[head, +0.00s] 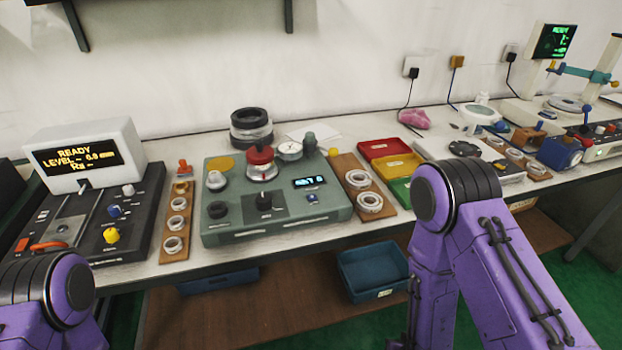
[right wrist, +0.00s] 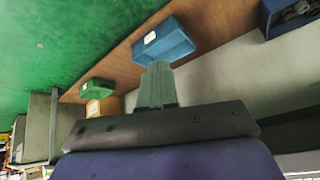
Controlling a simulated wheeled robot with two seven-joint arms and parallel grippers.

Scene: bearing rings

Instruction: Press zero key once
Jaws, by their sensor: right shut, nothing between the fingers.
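A grey-green gauge instrument (head: 225,236) stands mid-bench in the head view. It has a small lit display (head: 310,182), and a small blue key (head: 312,198) sits just below it. Its lettering is too small to read, so I cannot confirm that it is the zero key. A black knob and a red-topped central spindle (head: 261,160) are also on the instrument. My right gripper (right wrist: 157,72) shows in the right wrist view with its fingers together and empty, apart from any key. In the head view only purple arm links show; my left gripper is out of view.
A wooden ring board (head: 178,200) stands left of the instrument and another (head: 350,175) right of it. A black instrument with a READY screen (head: 78,158) is at the left. A blue bin (head: 373,270) sits below the bench; it also shows in the right wrist view (right wrist: 163,42).

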